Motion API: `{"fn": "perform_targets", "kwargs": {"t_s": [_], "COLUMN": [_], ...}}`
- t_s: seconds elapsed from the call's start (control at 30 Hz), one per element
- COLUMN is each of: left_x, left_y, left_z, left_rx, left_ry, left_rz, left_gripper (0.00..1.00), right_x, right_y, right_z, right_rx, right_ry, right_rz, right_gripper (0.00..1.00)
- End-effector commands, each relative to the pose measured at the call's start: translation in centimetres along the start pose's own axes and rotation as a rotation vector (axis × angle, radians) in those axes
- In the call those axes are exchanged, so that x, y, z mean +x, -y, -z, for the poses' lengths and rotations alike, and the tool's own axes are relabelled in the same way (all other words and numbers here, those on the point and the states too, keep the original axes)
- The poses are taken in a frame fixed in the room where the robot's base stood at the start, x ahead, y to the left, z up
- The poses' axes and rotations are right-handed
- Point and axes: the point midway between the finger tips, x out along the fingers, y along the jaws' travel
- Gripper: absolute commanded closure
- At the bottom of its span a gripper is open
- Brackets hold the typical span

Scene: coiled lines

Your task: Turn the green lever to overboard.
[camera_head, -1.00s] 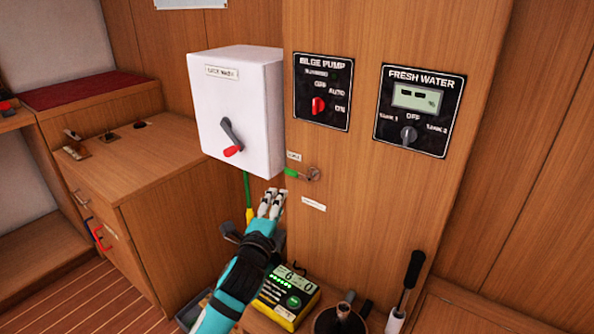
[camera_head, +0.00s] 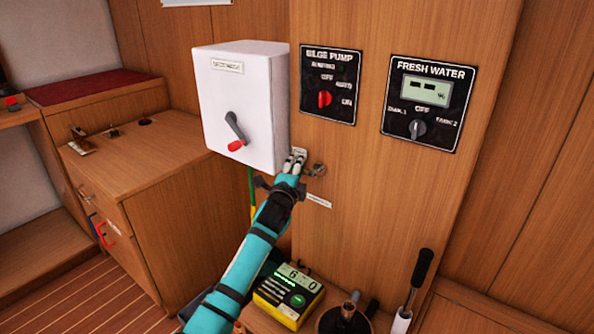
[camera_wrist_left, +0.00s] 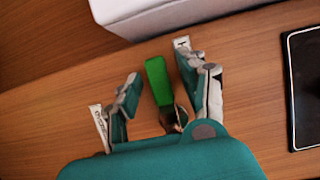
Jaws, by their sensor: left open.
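The green lever (camera_wrist_left: 158,80) shows in the left wrist view, standing between the two fingers of my left gripper (camera_wrist_left: 160,88). The fingers are open, one on each side of it, with a visible gap on the left; contact on the right cannot be told. In the head view my left gripper (camera_head: 293,165) is at the wooden panel below the white box, and it hides the green handle. The lever's round metal pivot (camera_head: 316,170) shows just right of the fingers. Small labels sit above (camera_head: 299,152) and below (camera_head: 319,201) it; I cannot read them. My right gripper is not in view.
The white box (camera_head: 240,105) with a red-tipped switch juts out just above left of my gripper. Bilge pump (camera_head: 330,84) and fresh water (camera_head: 428,103) panels are to the right. A yellow device (camera_head: 289,297) and a black-handled tool (camera_head: 413,290) stand below.

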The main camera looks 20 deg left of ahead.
Motion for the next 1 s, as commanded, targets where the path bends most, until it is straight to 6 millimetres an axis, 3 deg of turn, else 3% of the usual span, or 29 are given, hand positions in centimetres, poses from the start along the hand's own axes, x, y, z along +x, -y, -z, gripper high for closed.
{"fn": "perform_targets", "kwargs": {"t_s": [0.17,0.5,1.0], "left_x": [-0.01,-0.04,0.16], "left_y": [0.0,-0.02,0.01], "left_z": [0.0,-0.01,-0.01], "left_rx": [0.0,0.0,-0.008], "left_ry": [0.0,0.0,0.0], "left_rz": [0.0,0.0,-0.003], "left_gripper": [0.58,1.0,1.0], "right_x": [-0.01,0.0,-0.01], "right_y": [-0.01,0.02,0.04], "right_z": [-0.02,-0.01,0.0], "right_rx": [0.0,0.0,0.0], "right_ry": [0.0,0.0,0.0], "right_rz": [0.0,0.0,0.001], "right_gripper": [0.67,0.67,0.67]}}
